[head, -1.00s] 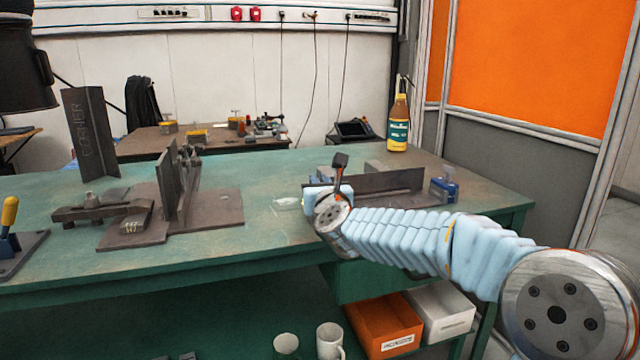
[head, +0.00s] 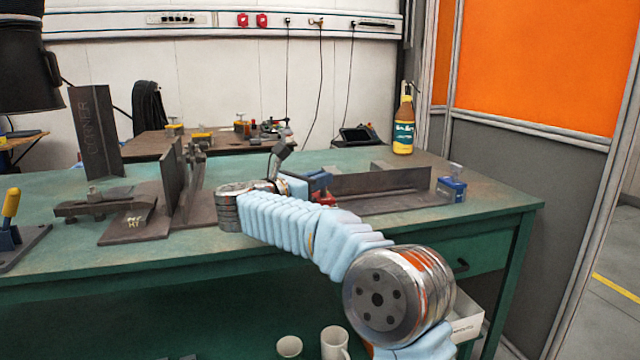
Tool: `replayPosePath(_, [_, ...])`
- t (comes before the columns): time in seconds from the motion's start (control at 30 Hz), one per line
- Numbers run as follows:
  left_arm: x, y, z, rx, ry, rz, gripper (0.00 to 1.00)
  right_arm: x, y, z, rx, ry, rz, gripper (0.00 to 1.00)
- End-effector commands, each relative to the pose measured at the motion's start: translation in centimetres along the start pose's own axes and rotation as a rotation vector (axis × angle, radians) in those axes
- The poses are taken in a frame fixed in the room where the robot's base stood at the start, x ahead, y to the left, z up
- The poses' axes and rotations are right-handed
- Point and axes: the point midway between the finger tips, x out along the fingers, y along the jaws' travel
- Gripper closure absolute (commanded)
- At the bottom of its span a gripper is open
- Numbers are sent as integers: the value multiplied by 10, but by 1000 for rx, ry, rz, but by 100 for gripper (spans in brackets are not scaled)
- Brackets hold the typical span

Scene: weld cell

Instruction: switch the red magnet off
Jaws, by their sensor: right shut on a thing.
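The red magnet (head: 324,200) shows as a small red patch at the left end of the upright steel plate (head: 380,180). My right gripper (head: 322,181) is at the magnet, with its jaws at the top of it. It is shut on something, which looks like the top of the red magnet. The wrist and pale blue sleeve hide much of the jaws and the magnet, so its switch position cannot be seen. A blue magnet (head: 451,189) stands at the plate's right end. My left gripper is out of view.
On the green table (head: 500,205), a steel fixture with upright plates (head: 170,185) stands left of my arm. A CORNER-marked angle plate (head: 95,130) and yellow-handled clamp (head: 11,205) are farther left. A yellow-labelled bottle (head: 403,125) stands at the back right.

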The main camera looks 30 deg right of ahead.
Motion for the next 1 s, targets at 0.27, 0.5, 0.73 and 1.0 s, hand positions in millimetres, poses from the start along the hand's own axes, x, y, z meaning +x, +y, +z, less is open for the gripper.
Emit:
replayPosePath(0.27, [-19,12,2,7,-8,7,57,1,5,4,-3,-1,-249,100])
replayPosePath(0.5, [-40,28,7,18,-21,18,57,2,7,6,-3,-2,-413,100])
replayPosePath(0.73, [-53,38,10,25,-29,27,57,3,8,4,-2,-3,-505,100])
replayPosePath(1.0, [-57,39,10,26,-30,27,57,4,7,3,-2,-5,-545,100])
